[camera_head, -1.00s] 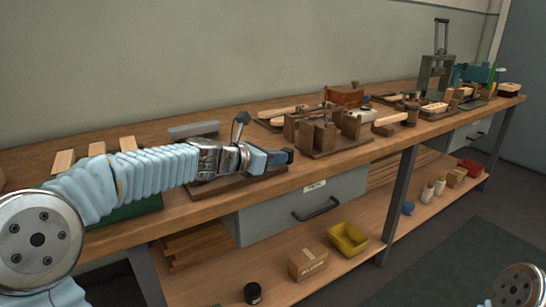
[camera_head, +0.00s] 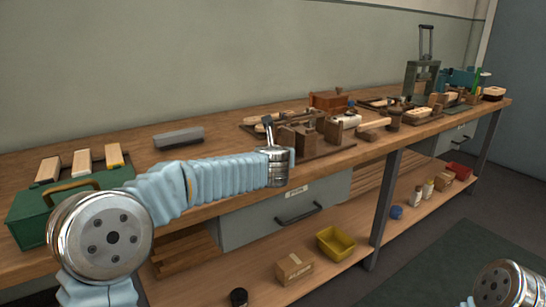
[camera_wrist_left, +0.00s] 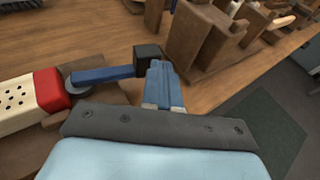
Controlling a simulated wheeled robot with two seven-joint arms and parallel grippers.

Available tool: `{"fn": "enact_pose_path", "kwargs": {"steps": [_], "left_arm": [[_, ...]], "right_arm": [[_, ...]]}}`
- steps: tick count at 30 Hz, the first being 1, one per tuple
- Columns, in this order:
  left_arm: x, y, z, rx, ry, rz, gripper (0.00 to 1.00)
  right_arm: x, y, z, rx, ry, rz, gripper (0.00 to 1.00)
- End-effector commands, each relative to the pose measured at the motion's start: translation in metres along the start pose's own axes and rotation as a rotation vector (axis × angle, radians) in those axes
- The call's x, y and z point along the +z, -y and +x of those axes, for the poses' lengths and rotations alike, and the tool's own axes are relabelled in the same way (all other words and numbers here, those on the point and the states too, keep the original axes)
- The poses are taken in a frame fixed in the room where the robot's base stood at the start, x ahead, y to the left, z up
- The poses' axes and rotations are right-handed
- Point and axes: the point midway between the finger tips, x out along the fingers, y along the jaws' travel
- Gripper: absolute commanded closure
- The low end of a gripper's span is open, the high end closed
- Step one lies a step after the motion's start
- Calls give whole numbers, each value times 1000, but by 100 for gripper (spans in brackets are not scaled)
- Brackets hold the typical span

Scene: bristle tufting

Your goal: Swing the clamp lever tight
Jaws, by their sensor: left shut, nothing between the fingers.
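In the left wrist view, the clamp lever (camera_wrist_left: 103,74) is a blue bar with a black knob (camera_wrist_left: 147,55) at its right end and a grey round pivot at its left end. It lies roughly crosswise. A cream block with holes (camera_wrist_left: 20,101) and a red end block (camera_wrist_left: 51,91) sit left of the pivot. My left gripper (camera_wrist_left: 160,68) is shut and empty, its blue fingers just right of the lever by the knob; whether they touch I cannot tell. My right gripper is out of view.
Brown wooden blocks (camera_wrist_left: 198,40) stand close right of my left gripper. On the bench (camera_head: 150,145) are a grey bar (camera_head: 179,138) and a green box (camera_head: 28,225) at left. A yellow bin (camera_head: 336,242) is on the lower shelf. Bare bench lies around the grey bar.

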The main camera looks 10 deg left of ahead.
Motion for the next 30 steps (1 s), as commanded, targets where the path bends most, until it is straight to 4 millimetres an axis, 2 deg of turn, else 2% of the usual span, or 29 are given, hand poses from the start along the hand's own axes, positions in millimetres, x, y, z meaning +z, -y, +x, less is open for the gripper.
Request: {"fn": "enact_pose_path", "kwargs": {"steps": [12, 30], "left_arm": [[6, 0, 19, -1, 0, 1, 100], [8, -2, 23, 0, 2, 2, 100]], "right_arm": [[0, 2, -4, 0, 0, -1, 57], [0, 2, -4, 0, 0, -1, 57]]}}
